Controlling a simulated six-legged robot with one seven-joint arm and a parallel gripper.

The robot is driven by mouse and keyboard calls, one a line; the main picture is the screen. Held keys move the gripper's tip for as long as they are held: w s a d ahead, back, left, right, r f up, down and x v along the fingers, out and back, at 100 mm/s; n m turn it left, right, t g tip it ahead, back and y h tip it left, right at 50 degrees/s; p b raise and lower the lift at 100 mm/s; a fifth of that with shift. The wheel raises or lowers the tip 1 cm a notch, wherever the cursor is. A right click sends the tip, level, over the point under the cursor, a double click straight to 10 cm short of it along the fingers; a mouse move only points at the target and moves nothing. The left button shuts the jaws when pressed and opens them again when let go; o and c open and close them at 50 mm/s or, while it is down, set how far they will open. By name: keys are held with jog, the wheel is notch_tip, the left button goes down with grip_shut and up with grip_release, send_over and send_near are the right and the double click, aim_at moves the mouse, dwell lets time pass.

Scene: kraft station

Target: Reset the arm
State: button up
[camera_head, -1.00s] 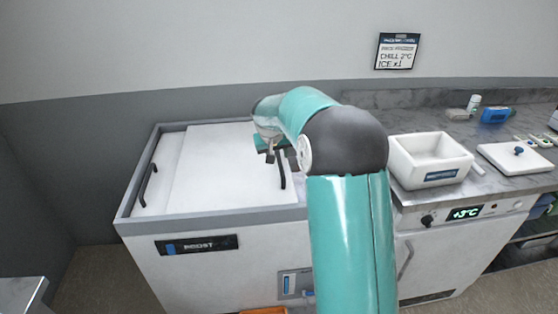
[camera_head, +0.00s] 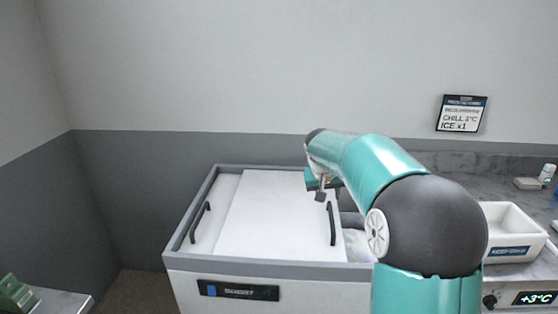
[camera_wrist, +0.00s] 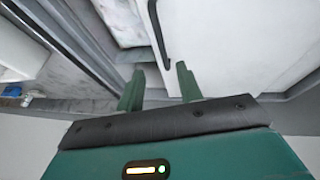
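My gripper (camera_head: 318,192) is above the white chest's sliding lid (camera_head: 270,215), close to the lid's right black handle (camera_head: 331,222). In the wrist view my gripper (camera_wrist: 158,82) has its two green fingers spread apart with nothing between them. The black handle (camera_wrist: 159,35) shows just beyond the fingertips there, apparently apart from them. My teal arm reaches out over the chest and hides part of its right side.
The chest's grey rim (camera_head: 290,270) surrounds the lid, with a partly open bay (camera_head: 357,245) at its right. A white bin (camera_head: 512,228) stands on the marble counter to the right. A sign (camera_head: 462,114) hangs on the wall. A small table (camera_head: 50,302) is at lower left.

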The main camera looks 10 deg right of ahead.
jog(key=s+a+r+n+y, duration=0.15)
jog(key=s+a, duration=0.25)
jog(key=s, duration=0.5)
jog(key=s+a+r+t, duration=0.1)
jog(key=s+a+r, duration=0.2)
jog(key=s, duration=0.5)
jog(key=s+a+r+n+y, duration=0.15)
jog(key=s+a, duration=0.25)
jog(key=s, duration=0.5)
jog(key=s+a+f, duration=0.2)
jog(key=s+f, duration=0.1)
jog(key=s, duration=0.6)
jog(key=shift+s+a+f+t, duration=0.25)
jog(key=shift+a+f+t, duration=0.05)
jog(key=shift+a+t, duration=0.1)
jog(key=shift+d, duration=0.1)
